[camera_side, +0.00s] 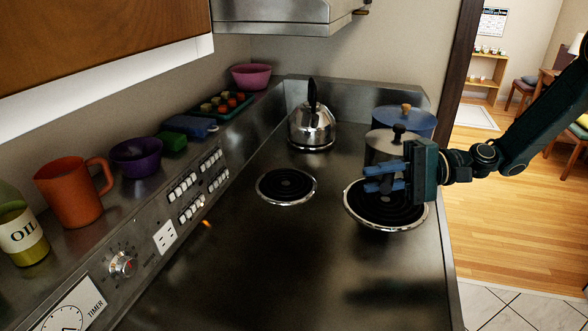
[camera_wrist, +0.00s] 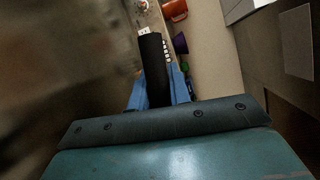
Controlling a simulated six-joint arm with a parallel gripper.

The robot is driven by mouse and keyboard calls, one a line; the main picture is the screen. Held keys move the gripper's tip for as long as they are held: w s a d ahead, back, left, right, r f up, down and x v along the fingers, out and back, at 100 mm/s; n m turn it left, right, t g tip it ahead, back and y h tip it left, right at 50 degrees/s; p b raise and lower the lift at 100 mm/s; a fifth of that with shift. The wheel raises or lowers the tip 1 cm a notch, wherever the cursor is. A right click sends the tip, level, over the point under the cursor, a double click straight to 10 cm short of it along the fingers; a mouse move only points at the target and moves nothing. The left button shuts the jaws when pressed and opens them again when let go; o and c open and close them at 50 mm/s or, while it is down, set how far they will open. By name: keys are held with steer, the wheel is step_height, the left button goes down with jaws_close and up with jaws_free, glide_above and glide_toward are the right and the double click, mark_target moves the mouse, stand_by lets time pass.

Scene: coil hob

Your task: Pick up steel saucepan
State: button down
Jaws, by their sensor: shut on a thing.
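The steel saucepan (camera_side: 382,147), with a lid and black knob, is at the right of the hob in the side view, partly hidden by my gripper. My gripper (camera_side: 372,178) has blue fingers that point left at the saucepan's near side. In the wrist view my gripper (camera_wrist: 157,92) is shut on the black handle (camera_wrist: 152,62), which lies between the two fingers. The saucepan's body does not show clearly in the wrist view. I cannot tell whether its base is resting on anything.
A coil burner (camera_side: 387,212) lies below my gripper, with another burner (camera_side: 286,186) to its left. A blue pot (camera_side: 412,121) stands close behind the saucepan. A kettle (camera_side: 312,127) stands at the back. An orange mug (camera_side: 72,192) and purple bowl (camera_side: 136,160) line the left ledge. The front hob is clear.

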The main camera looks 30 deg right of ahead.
mark_target(369, 157)
steer(key=shift+r, duration=0.5)
steer(key=shift+a, duration=0.1)
stand_by(0.5)
steer(key=w+f+m+t+h, duration=0.3)
steer(key=w+f+m+t, duration=0.1)
steer(key=w+f+t, duration=0.15)
steer(key=w+d+m+t+h, duration=0.1)
steer(key=w+d+m+h, duration=0.1)
steer(key=h, duration=0.1)
steer(key=w+d+f+m+t+h, duration=0.1)
steer(key=w+d+m+t+h, duration=0.1)
steer(key=d+h, duration=0.1)
steer(key=w+d+m+t+h, duration=0.1)
steer(key=w+d+m+h, duration=0.2)
steer(key=shift+f+t, duration=0.15)
steer(key=shift+t, duration=0.1)
steer(key=shift+w+d+r+m+t+h, duration=0.15)
steer(key=shift+d+r+m+h, duration=0.15)
steer(key=shift+d+h, duration=0.15)
steer(key=shift+w+d+r+m+t+h, duration=0.2)
steer(key=shift+d+m+h, duration=0.15)
steer(key=shift+h, duration=0.2)
steer(key=shift+w+d+r+m+h, duration=0.1)
steer(key=shift+d+r+m+h, duration=0.3)
steer(key=shift+r, duration=0.2)
steer(key=shift+d+r+m+h, duration=0.15)
steer(key=shift+d+r+h, duration=0.15)
steer(key=shift+d+r, duration=0.2)
steer(key=shift+d, duration=0.15)
